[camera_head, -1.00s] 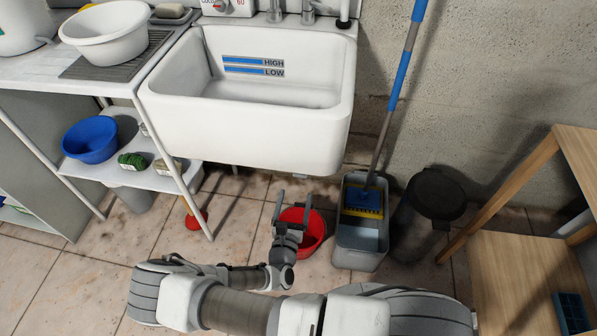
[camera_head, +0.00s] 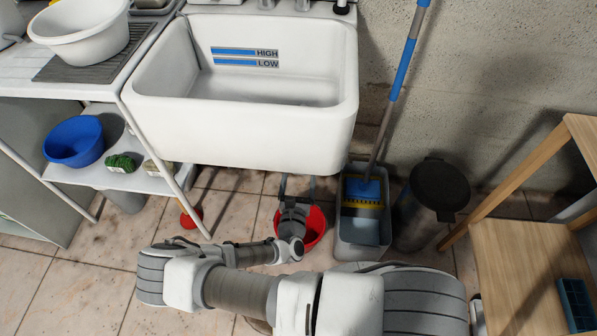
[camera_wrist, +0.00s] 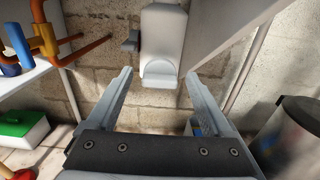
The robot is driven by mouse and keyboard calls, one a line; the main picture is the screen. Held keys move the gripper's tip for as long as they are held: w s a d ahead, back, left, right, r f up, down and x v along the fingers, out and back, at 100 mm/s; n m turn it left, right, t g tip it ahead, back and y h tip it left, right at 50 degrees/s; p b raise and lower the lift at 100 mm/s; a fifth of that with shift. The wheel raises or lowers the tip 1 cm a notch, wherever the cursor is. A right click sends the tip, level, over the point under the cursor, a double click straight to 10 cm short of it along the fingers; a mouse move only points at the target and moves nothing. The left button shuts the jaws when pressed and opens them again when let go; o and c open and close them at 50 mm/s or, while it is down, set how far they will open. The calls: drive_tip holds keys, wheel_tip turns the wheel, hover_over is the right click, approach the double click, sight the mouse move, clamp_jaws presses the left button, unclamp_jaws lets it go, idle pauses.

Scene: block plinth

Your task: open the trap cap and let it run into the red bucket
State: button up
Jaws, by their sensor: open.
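The red bucket (camera_head: 316,226) stands on the tiled floor below the sink's front edge, partly covered by my wrist in the head view. My gripper (camera_head: 298,183) is above the bucket, with its fingertips reaching under the sink. In the wrist view my gripper (camera_wrist: 159,78) is open and empty. A white fitting (camera_wrist: 162,30), apparently the trap, hangs ahead under the sink, with a rounded cap-like lower end (camera_wrist: 159,73) between and beyond the fingertips. A dark stub (camera_wrist: 131,41) sticks out at its left. The head view hides the trap behind the sink.
The white sink (camera_head: 240,140) hangs overhead. A grey mop bucket (camera_head: 360,230) and a dark bin (camera_head: 432,200) stand right of the red bucket. A shelf leg (camera_head: 165,165) and a red object (camera_head: 191,217) are to the left. Copper pipes (camera_wrist: 45,40) show at the wrist view's left.

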clamp_jaws()
idle(0.5)
